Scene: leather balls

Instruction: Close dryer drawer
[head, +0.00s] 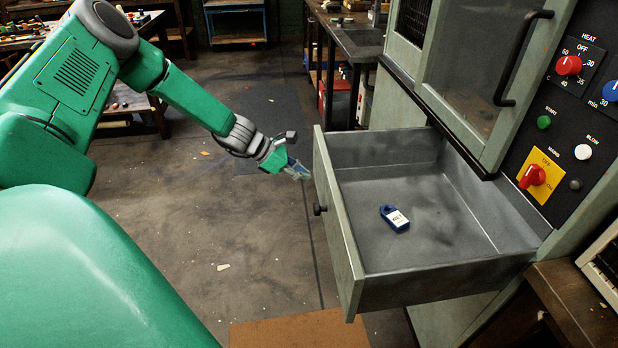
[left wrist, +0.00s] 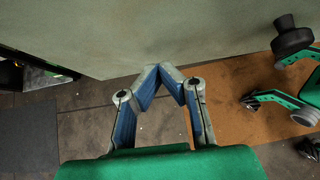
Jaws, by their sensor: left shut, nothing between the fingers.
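The dryer drawer (head: 345,225) is pulled well out of the grey-green dryer (head: 460,80). Its front panel faces left and carries a small black knob (head: 319,209). A blue tag with a white label (head: 396,218) lies on the drawer floor. My left gripper (head: 303,173) is shut and empty, just left of the front panel, beyond the knob. In the left wrist view its fingertips (left wrist: 172,70) meet close to the panel (left wrist: 150,35), and the black knob (left wrist: 291,38) is at the right. I cannot tell whether the fingertips touch the panel. My right gripper is not identifiable.
The control panel with red knobs (head: 568,65) is on the dryer's right. A wooden bench edge (head: 575,310) stands at lower right. A brown mat (head: 300,330) lies below the drawer. The concrete floor (head: 230,230) left of the drawer is mostly clear.

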